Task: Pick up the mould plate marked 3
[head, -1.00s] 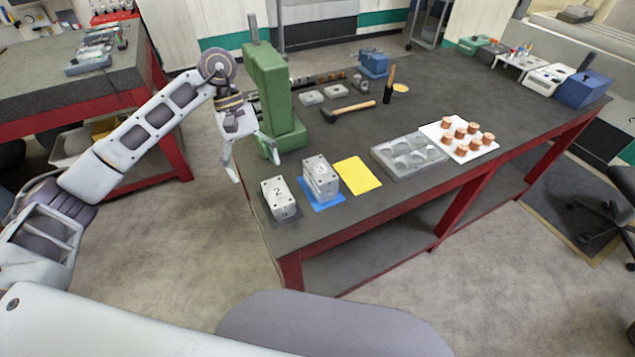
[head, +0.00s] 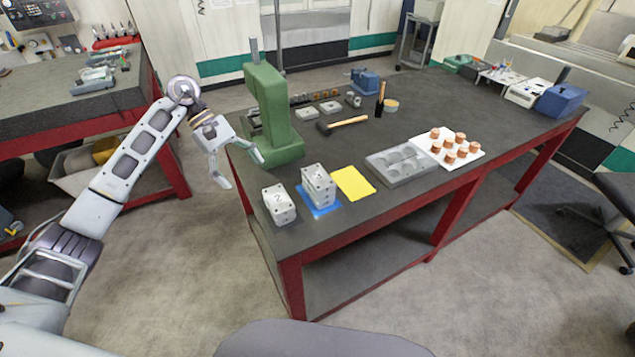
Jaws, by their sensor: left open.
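The mould plate marked 3 (head: 318,174) is a light grey metal block with holes in its top. It tops a stack on a blue mat (head: 324,212) near the bench's front left corner. A similar grey block marked 2 (head: 279,204) stands to its left, apart from it. My left gripper (head: 242,172) is open and empty, its fingers pointing down by the bench's left edge. It is left of both blocks and in front of the green press. My right gripper is not in view.
A yellow mat (head: 353,184) lies right of the stack, bare. Beyond it are a grey tray with round recesses (head: 401,167) and a white board (head: 470,157) with several copper pieces. A tall green press (head: 270,115) stands behind the blocks. A hammer (head: 345,123) lies mid-bench.

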